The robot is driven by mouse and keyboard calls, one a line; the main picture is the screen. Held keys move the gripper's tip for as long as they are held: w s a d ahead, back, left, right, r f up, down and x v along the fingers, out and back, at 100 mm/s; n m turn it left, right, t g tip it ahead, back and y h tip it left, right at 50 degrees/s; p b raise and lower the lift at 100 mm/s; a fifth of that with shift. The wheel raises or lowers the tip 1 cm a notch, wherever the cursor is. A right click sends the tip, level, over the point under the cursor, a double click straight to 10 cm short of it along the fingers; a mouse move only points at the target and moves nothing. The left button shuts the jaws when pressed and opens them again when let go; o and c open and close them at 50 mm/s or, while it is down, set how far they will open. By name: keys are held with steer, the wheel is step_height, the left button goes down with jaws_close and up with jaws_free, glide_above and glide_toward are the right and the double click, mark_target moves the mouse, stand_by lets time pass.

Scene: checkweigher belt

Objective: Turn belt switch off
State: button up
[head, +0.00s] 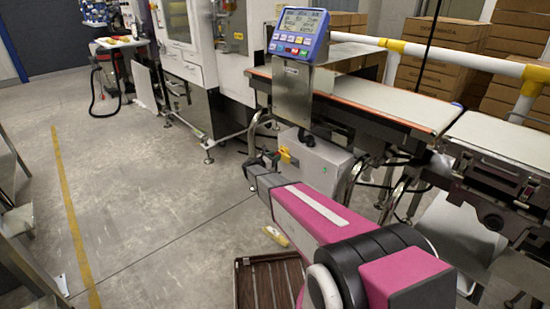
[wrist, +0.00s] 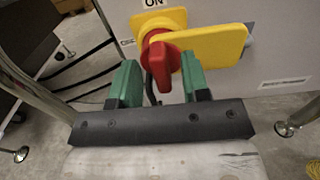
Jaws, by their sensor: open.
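The belt switch has a red handle (wrist: 164,62) on a yellow plate (wrist: 158,20) on a grey box, with an "ON" label above it. The handle hangs downward, tilted slightly. A wide yellow flap (wrist: 214,50) stretches right from behind it. My gripper (wrist: 160,80) is open, its two green fingers to the left and right of the handle's lower end. I cannot tell whether they touch it. In the head view my gripper (head: 262,162) is at the left of the grey box (head: 318,163), where a bit of yellow switch (head: 286,153) shows; the handle is hidden there.
The checkweigher belt (head: 385,100) and its blue display panel (head: 298,35) stand above the box. Metal legs and cables are close around it. A brown slatted crate (head: 268,283) and a yellowish packet (head: 276,236) lie on the floor. The floor at left is open.

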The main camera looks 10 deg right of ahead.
steer(key=shift+w+d, duration=0.15)
steer(key=shift+d, duration=0.1)
jaws_close()
